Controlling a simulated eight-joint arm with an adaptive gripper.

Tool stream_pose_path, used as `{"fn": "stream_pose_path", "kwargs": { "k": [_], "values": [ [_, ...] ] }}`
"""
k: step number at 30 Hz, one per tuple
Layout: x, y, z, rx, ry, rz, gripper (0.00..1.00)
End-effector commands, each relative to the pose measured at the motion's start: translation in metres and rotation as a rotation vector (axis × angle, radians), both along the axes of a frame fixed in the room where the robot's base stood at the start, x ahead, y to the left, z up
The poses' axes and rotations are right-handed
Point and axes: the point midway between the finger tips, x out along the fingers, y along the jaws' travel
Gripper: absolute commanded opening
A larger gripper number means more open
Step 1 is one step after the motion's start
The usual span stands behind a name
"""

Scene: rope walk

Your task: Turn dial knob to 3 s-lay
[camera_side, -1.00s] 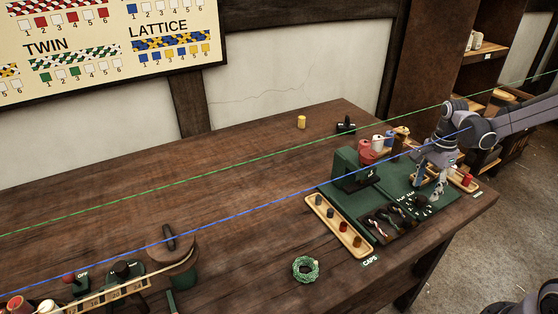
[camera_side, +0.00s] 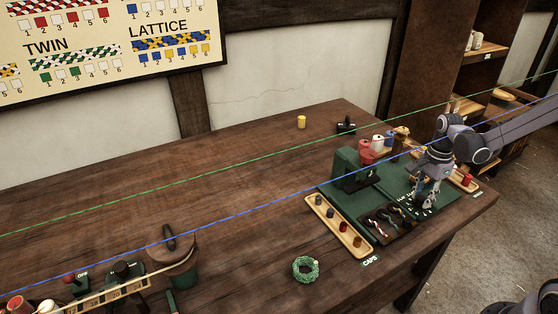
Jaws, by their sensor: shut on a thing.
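My gripper (camera_side: 425,200) points down over the right end of the dark green machine base (camera_side: 397,177). Its fingers are shut on the dial knob, at the small panel with white lettering (camera_side: 403,198). The fingers hide most of the knob, so its pointer and present setting cannot be read. The lettering is too small to read.
A tray of caps (camera_side: 339,228) and a dark tray of rope samples (camera_side: 387,222) lie left of the panel. Coloured spools (camera_side: 366,152) stand behind. A green and a blue strand (camera_side: 250,212) stretch across the scene. The table's middle is clear.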

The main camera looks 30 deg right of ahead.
Motion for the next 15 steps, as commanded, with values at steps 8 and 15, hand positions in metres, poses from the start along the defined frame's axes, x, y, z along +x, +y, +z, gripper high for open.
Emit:
{"fn": "stream_pose_path", "kwargs": {
  "k": [8,15],
  "values": [
    [-0.0001,0.0001,0.0000,0.001,0.000,0.047,0.00],
    [-0.0002,0.0003,-0.0001,0.002,0.001,0.193,0.00]
  ]
}}
